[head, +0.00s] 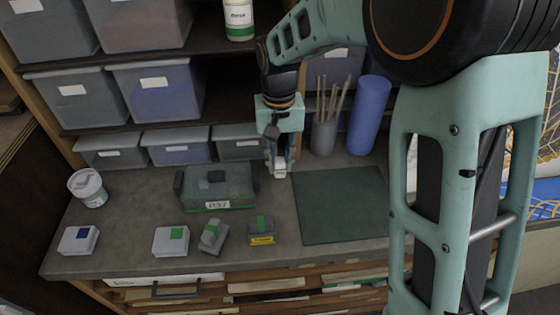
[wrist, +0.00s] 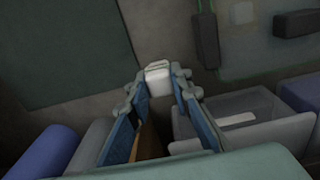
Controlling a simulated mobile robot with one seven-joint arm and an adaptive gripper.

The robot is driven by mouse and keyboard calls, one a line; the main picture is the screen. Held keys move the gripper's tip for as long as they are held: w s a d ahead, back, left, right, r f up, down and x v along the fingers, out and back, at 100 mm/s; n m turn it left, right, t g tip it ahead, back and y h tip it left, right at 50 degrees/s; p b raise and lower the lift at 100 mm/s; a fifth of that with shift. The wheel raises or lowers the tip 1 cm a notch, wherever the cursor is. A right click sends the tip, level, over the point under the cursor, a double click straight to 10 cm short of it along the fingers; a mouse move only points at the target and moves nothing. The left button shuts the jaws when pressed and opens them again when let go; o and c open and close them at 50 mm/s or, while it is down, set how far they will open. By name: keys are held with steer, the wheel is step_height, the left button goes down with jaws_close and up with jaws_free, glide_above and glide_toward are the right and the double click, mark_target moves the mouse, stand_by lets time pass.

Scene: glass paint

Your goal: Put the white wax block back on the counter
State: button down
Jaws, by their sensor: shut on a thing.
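My gripper (head: 280,170) is over the back part of the counter (head: 130,225), between a green lidded box and a dark green mat. It is shut on a small white block (head: 281,174). In the wrist view, the white block (wrist: 158,84) sits between the tips of my gripper (wrist: 159,78). The block is close to the counter surface; I cannot tell whether it touches it. The fingers hide its sides.
The green lidded box (head: 215,195) stands left of my gripper, the mat (head: 340,207) right. Clear bins (head: 176,149) stand behind, with a brush cup (head: 324,137) and blue roll (head: 368,115). Several small blocks (head: 171,242) and a white tub (head: 88,187) are on the counter.

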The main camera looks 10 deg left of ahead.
mark_target(281, 161)
steer(key=shift+f, duration=0.85)
steer(key=c, duration=1.7)
jaws_free()
steer(key=shift+f, duration=0.1)
steer(key=shift+c, duration=0.2)
step_height(281, 161, up, 12)
steer(key=shift+r, duration=0.15)
steer(key=shift+d+b, duration=0.15)
steer(key=shift+b, duration=0.45)
